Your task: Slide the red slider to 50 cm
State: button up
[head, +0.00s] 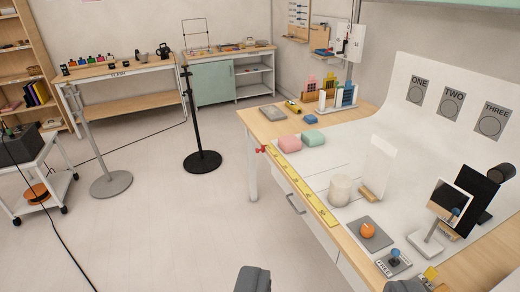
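A small red slider (262,149) sits at the far end of a yellow ruler strip (301,187). The strip runs along the left edge of the wooden table toward me. Its markings are too small to read. My gripper (328,284) shows at the bottom edge as two dark grey fingertips set wide apart, with nothing between them. It is apart from the slider, which is further away and up to the left in the picture.
On the table (256,123) are pink (289,144) and green (313,138) blocks, a white cylinder (340,189), an orange ball (367,230) and a joystick box (394,262). A black stand (202,161) and a white cart (40,180) stand left. The floor between is clear.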

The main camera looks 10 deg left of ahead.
aim_at(262, 147)
jog(key=u, duration=0.05)
jog(key=i, duration=1.3)
jog(key=u, duration=0.25)
jog(key=i, duration=1.7)
jog(key=u, duration=0.1)
